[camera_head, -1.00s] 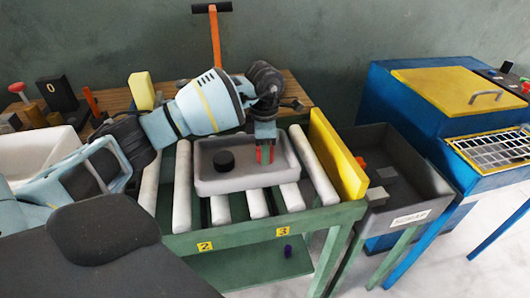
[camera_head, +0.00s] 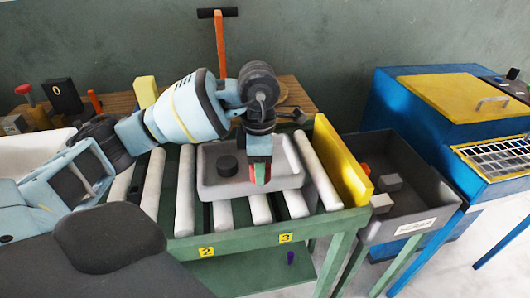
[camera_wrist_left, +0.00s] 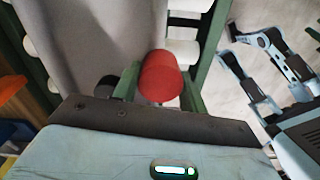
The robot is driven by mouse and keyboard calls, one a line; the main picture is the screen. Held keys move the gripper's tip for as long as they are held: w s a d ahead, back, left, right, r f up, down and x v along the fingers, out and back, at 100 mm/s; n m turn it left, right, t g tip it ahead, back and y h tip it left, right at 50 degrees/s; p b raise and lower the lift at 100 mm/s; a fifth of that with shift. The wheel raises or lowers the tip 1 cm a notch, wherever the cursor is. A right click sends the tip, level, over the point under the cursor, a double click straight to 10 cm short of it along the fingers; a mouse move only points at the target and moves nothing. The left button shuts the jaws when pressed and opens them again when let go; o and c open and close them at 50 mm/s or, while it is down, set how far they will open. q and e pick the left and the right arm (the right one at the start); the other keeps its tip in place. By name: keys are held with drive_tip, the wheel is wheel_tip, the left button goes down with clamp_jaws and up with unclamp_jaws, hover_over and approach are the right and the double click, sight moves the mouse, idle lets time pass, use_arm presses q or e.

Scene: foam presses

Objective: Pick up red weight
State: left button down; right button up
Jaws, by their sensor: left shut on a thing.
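The red weight is a short red cylinder (camera_wrist_left: 160,78), seen between my fingers in the left wrist view. In the head view only a little of its red (camera_head: 267,173) shows at the fingertips. My left gripper (camera_head: 260,181) points down over the right part of the grey tray (camera_head: 208,187) and is shut on the red weight. The fingers hide part of the weight, and I cannot tell whether it touches the tray floor. A black weight (camera_head: 227,166) stands in the tray to the left of the gripper. My right gripper is not in view.
The tray rests on white rollers (camera_head: 184,195) of a green stand (camera_head: 330,222). A yellow plate (camera_head: 343,162) stands upright to its right. Beyond it are a dark scrap bin (camera_head: 408,228) with several small pieces and a blue machine (camera_head: 395,100) with a yellow lid.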

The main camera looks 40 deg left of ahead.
use_arm(q)
drive_tip(key=s+d, duration=0.3)
drive_tip(key=s, duration=0.3)
drive_tip(key=shift+r, duration=0.4)
